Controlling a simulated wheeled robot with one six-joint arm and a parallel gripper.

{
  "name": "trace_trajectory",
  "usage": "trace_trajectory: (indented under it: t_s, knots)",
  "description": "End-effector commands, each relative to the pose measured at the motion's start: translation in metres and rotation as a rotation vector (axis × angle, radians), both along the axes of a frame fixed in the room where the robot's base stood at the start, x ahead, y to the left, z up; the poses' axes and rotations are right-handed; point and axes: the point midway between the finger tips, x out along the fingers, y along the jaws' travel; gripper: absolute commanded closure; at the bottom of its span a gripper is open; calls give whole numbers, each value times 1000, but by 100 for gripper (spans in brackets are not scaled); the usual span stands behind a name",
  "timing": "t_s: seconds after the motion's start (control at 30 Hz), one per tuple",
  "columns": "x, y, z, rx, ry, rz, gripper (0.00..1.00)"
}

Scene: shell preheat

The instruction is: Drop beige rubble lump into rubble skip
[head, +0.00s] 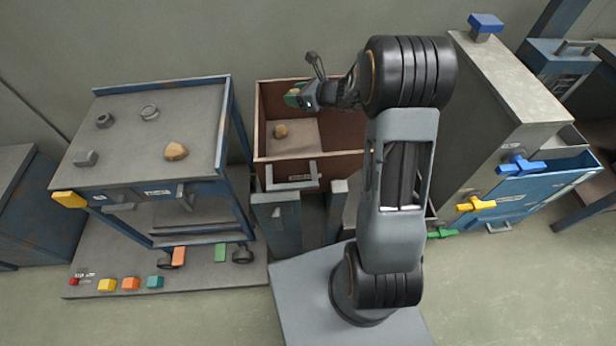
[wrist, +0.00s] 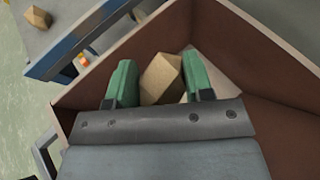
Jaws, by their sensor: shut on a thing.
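My gripper (head: 294,97) is over the rubble skip (head: 342,163), a brown open box, near its back left part. In the wrist view, its green fingers (wrist: 161,84) are shut on the beige rubble lump (wrist: 161,78), a faceted tan block, with the skip's walls (wrist: 262,50) around it. In the head view the held lump is mostly hidden by the gripper. Another tan lump (head: 281,131) lies on the floor of the skip.
A blue-framed table (head: 125,130) to the left carries an orange-tan lump (head: 176,151) and several grey parts. A tall cabinet (head: 510,90) with blue, yellow and green handles stands to the right. Coloured buttons line the platform at the front left.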

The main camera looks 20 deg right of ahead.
Motion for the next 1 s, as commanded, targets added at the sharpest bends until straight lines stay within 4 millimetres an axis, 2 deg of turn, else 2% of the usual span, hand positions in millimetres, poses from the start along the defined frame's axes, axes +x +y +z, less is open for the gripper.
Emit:
trace_trajectory:
  t_s: [0.03,0.3,0.67,0.7,1.0]
  knots:
    - [0,0,-10,1,1,0,78]
    - [0,0,-37,-1,-1,0,78]
    - [0,0,-41,-1,-1,0,78]
    - [0,0,-41,-1,-1,0,51]
    - [0,0,-41,-1,-1,0,23]
